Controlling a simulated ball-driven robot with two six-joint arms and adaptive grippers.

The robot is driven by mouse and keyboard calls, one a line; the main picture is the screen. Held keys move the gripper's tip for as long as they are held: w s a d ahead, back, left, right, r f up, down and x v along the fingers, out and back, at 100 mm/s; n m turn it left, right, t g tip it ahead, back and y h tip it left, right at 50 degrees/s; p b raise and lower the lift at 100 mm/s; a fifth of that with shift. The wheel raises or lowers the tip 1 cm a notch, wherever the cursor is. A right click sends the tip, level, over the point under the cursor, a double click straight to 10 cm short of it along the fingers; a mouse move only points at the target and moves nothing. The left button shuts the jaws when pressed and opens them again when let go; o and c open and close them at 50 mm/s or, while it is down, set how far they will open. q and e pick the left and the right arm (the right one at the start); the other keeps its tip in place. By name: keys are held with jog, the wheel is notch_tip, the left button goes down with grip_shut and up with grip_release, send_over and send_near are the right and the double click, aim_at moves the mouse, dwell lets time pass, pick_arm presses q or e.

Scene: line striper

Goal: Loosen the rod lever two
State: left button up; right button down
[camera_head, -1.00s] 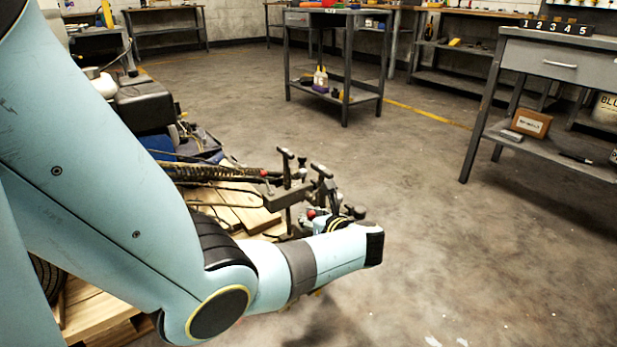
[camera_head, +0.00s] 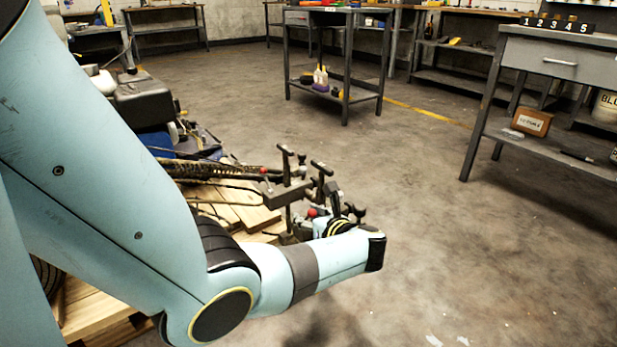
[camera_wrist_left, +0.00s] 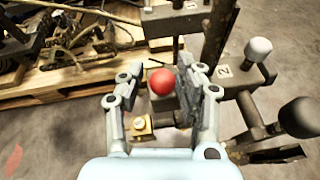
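In the left wrist view, a round red knob (camera_wrist_left: 161,82) sits between the two fingers of my left gripper (camera_wrist_left: 163,88). The fingers are apart, with a clear gap on the knob's left; the right finger is close to it, and I cannot tell whether it touches. A grey plate marked 2 (camera_wrist_left: 228,75) lies just right of the fingers, with a white knob (camera_wrist_left: 258,49) and a black knob (camera_wrist_left: 301,117) beyond. In the head view, my left gripper (camera_head: 335,203) is partly hidden behind my forearm, near a red knob (camera_head: 312,212). My right gripper is not in view.
The striper's clamps and T-handles (camera_head: 286,150) stand close around the gripper. A wooden pallet (camera_head: 100,310) lies under the machine. A workbench (camera_head: 560,62) stands at the right and a cart (camera_head: 335,95) at the back. The floor between is clear.

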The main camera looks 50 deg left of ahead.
pick_arm(q)
jog(key=v, duration=1.2)
jog(key=shift+s, duration=0.1)
